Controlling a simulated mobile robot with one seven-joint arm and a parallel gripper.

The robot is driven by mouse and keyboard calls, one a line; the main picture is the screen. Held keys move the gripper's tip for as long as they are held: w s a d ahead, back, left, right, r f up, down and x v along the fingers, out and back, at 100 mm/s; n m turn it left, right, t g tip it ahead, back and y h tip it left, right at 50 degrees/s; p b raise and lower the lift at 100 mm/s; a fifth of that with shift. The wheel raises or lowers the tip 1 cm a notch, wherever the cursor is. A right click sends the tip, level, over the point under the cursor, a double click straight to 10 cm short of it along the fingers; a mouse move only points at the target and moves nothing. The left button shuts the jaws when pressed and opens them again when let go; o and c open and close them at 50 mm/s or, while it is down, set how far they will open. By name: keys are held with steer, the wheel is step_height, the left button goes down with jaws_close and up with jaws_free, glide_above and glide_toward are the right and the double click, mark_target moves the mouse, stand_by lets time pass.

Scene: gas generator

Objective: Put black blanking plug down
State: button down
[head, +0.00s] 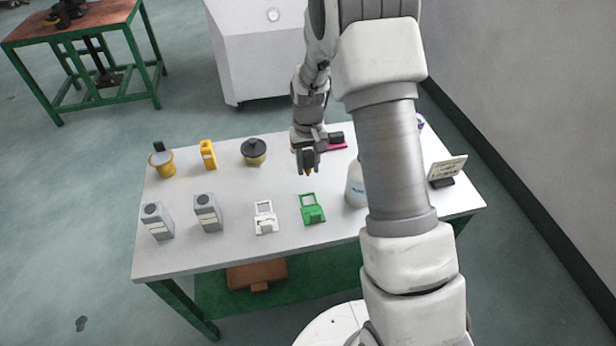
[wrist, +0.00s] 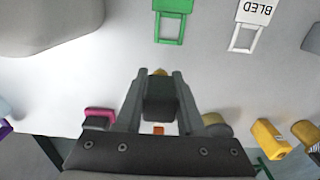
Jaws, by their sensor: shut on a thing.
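My gripper (wrist: 159,84) is shut on a dark, blocky piece that I take to be the black blanking plug (wrist: 158,108). A small yellow tip shows at its far end. In the head view my gripper (head: 308,165) holds it over the middle of the white tabletop, behind the green frame tag. Its underside is hidden, so I cannot tell whether it touches the table. A pink item with a black end (head: 337,141) lies just to the right of the gripper.
On the white table (head: 180,252) stand a black-topped pot (head: 254,152), a yellow device (head: 208,154), a yellow pot (head: 161,164), two grey boxes (head: 208,212), white (head: 265,217) and green (head: 312,209) tags, a bottle (head: 355,185) and a sign (head: 447,170). Bare tabletop lies left of the gripper.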

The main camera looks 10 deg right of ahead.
mark_target(308, 171)
steer(key=shift+f+b, duration=0.35)
steer(key=shift+f, duration=1.55)
steer(key=shift+f, duration=0.2)
steer(key=c, duration=0.5)
jaws_free()
steer(key=shift+r, duration=0.1)
